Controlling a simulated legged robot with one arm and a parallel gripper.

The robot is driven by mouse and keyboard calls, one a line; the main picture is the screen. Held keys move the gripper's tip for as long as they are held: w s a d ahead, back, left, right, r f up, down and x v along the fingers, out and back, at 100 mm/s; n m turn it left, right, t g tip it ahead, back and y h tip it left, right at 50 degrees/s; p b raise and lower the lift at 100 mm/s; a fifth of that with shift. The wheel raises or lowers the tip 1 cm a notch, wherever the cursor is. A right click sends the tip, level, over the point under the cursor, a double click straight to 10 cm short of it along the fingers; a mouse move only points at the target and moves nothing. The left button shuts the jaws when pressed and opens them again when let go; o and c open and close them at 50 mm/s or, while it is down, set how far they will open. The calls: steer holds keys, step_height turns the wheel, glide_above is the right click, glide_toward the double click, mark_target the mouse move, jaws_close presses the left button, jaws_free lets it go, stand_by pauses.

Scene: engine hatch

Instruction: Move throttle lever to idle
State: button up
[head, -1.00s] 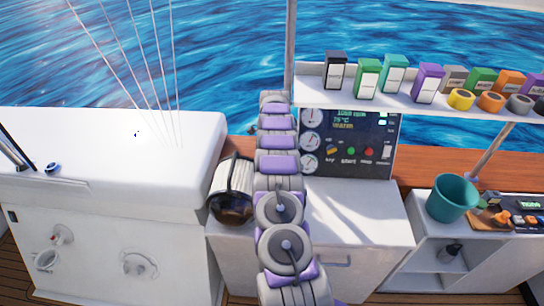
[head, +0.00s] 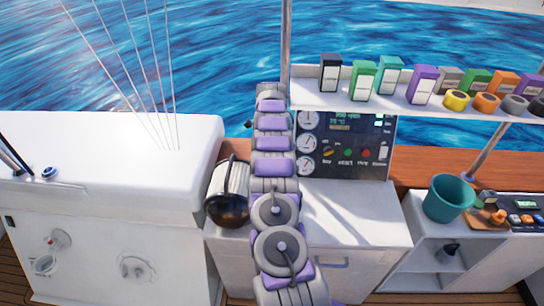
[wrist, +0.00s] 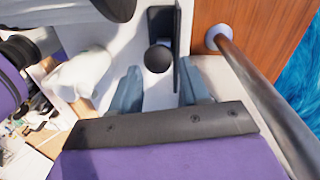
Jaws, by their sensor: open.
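In the wrist view the throttle lever shows as a round black knob (wrist: 158,59) in front of a dark upright plate. My gripper (wrist: 160,75) has its two blue-grey fingers spread, one on each side of the knob in the picture. I see no clear contact, and cannot tell the depth between fingertips and knob. In the head view my arm covers the gripper and most of the lever area. A small dark round thing (head: 248,125) shows just left of my arm there, possibly the knob.
The gauge panel (head: 350,145) stands right of my arm, below a shelf (head: 390,98) with boxes and tape rolls. A metal post (wrist: 255,85) runs close on the right in the wrist view. A teal bucket (head: 449,199) stands on the right counter.

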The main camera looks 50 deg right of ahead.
steer(key=r, duration=0.2)
steer(key=r+p, duration=0.1)
steer(key=r, duration=0.1)
steer(key=shift+w+d+r, duration=0.1)
steer(key=shift+w+d, duration=0.05)
steer(key=shift+d, duration=0.15)
step_height(320, 180, up, 8)
steer(key=p, duration=1.2)
steer(key=shift+w+d+r, duration=0.2)
steer(key=shift+d, duration=0.1)
steer(key=shift+p, duration=0.35)
